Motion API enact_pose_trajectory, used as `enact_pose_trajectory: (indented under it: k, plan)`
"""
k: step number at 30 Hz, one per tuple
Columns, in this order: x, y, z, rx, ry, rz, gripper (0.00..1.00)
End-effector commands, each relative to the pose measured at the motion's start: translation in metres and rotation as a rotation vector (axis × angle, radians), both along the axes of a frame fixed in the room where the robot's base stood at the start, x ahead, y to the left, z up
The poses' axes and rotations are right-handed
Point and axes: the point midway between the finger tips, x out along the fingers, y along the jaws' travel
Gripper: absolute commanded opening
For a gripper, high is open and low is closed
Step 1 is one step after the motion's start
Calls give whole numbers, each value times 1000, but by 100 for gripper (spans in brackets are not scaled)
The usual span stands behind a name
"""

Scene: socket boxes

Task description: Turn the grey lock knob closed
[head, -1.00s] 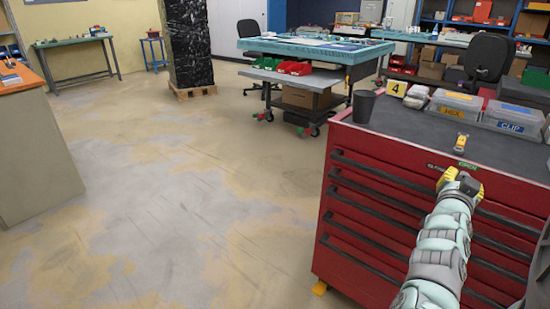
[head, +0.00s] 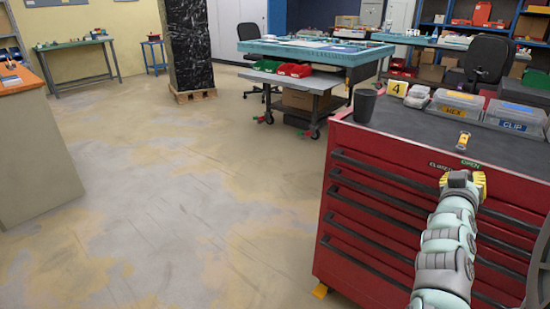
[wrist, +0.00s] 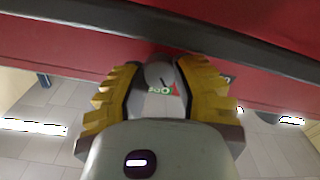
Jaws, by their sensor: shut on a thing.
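The grey lock knob (wrist: 157,75) sits on the front of the red tool cabinet (head: 338,250). In the wrist view it lies between the two yellow ridged fingers of my gripper (wrist: 160,80), which are shut on it from both sides. In the head view my gripper (head: 462,182) is at the cabinet's upper front and hides the knob. Just above it are a "CLOSED" label (head: 440,167) on the left and a green "OPEN" label (head: 470,163) on the right. The knob's pointer direction is hard to tell.
Black drawer handles (head: 368,208) run across the cabinet front below and beside my gripper. On the cabinet top stand a dark cup (head: 364,105), a yellow "4" marker (head: 397,88) and clear lidded bins (head: 515,119). The floor left of the cabinet is clear.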

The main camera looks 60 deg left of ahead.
Motion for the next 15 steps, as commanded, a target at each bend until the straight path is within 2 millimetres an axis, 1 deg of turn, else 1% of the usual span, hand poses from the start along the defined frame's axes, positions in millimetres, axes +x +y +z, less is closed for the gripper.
enact_pose_trajectory:
  k: [1,6,15]
  plan:
    - [-1,1,-4,-29,1,1,0]
    - [-1,1,-4,-93,-15,1,0]
    - [-1,0,-5,-135,-27,0,0]
